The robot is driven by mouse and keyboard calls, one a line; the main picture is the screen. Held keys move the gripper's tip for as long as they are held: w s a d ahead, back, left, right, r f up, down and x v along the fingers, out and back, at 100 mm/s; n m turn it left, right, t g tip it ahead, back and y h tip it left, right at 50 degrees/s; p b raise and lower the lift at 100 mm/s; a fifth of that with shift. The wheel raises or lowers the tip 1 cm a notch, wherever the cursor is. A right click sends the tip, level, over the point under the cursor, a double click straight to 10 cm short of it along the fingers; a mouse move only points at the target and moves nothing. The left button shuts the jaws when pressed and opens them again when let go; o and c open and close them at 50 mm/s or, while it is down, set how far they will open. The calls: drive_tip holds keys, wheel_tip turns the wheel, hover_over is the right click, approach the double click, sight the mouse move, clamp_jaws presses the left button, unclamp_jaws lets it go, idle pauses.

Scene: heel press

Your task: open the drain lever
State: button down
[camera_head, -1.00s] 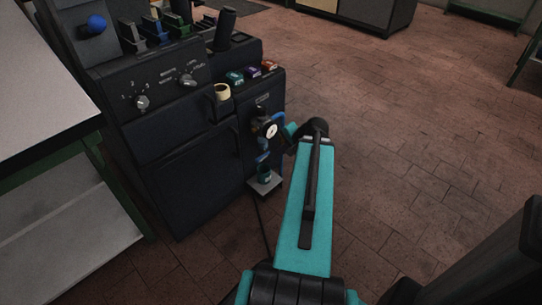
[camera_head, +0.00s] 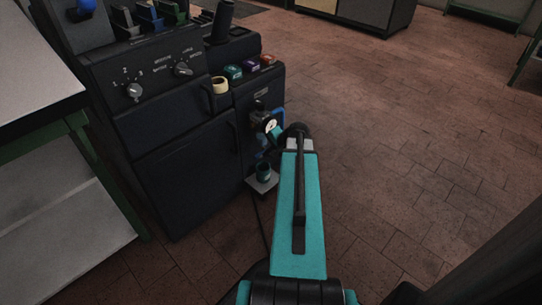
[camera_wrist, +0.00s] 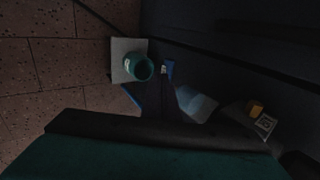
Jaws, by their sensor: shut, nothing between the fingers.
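A round white gauge (camera_head: 270,126) sits on the narrow right part of the dark machine. Blue parts show around it, including a blue piece (camera_head: 262,153) below the gauge; which one is the drain lever I cannot tell. In the wrist view a blue piece (camera_wrist: 169,68) stands beside a green cup. My gripper (camera_head: 277,133) is shut and empty, close to the gauge and blue parts. My wrist partly hides this area, so contact cannot be told. The green cup (camera_head: 263,171) stands below on a small pale plate (camera_head: 254,184), also seen in the wrist view (camera_wrist: 122,47).
The dark machine (camera_head: 185,175) stands at left with knobs, a cream tape roll (camera_head: 219,85) and several coloured items on its ledge. A pale-topped table (camera_head: 35,70) stands at far left. A dark cable (camera_head: 261,225) runs down to the floor. The tiled floor (camera_head: 430,150) at right is open.

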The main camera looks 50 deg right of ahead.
sight(262, 153)
drive_tip(key=shift+w+d+f+b, duration=0.1)
drive_tip(key=shift+w+f+b, duration=0.15)
drive_tip(key=shift+w+f, duration=0.25)
drive_tip(key=shift+w+f+b, duration=0.2)
drive_tip(key=shift+w+f, duration=0.1)
drive_tip(key=shift+w, duration=0.4)
